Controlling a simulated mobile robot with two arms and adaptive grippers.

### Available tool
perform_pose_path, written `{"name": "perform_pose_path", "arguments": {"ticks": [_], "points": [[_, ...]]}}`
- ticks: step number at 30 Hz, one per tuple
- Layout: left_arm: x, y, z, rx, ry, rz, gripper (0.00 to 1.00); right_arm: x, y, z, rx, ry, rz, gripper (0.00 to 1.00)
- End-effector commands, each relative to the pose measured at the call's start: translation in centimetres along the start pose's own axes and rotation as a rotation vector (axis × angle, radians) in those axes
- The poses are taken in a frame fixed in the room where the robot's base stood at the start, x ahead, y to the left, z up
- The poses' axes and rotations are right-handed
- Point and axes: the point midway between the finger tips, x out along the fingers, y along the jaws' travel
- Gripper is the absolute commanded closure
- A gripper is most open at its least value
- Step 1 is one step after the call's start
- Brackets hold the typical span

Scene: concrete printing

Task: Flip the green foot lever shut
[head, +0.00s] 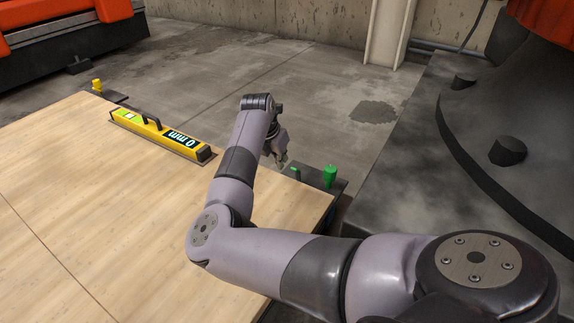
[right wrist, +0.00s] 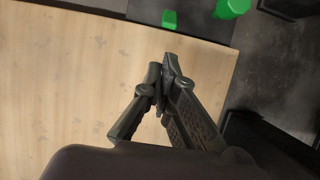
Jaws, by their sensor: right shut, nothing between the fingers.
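The green foot lever shows in the head view as a taller green post (head: 330,175) and a small green piece (head: 296,172) on a dark plate (head: 316,180) at the board's right corner. In the right wrist view my right gripper (right wrist: 163,75) is shut and empty, apart from both green parts. My left gripper is not in view.
A yellow level (head: 160,135) reading 0 mm lies on the wooden board (head: 90,200). A yellow foot (head: 97,86) sits at the far left corner. A dark round base (head: 500,200) stands at the right. Bare concrete floor (head: 240,70) lies beyond the board.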

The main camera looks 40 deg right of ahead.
Motion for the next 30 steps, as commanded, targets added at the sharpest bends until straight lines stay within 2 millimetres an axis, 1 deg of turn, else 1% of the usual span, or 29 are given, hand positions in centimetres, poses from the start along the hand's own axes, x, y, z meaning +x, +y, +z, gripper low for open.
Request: {"name": "perform_pose_path", "arguments": {"ticks": [7,11,14,21,24,30], "points": [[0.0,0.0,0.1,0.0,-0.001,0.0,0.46,0.0,0.0,0.0,-0.001,-0.001,-0.001,1.0],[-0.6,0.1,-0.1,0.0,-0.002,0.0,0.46,0.9,-0.1,-0.1,-0.001,-0.002,-0.002,1.0],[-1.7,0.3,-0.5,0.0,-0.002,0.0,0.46,2.4,-0.1,-0.1,-0.001,-0.002,-0.003,1.0],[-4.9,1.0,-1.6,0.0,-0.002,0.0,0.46,6.8,-0.1,-0.2,-0.002,-0.002,-0.003,1.0],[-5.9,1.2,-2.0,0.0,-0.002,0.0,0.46,8.2,-0.1,-0.2,-0.001,-0.002,-0.003,1.0],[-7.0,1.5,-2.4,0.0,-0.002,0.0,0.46,9.8,-0.1,0.0,-0.002,-0.003,-0.002,1.0]]}}
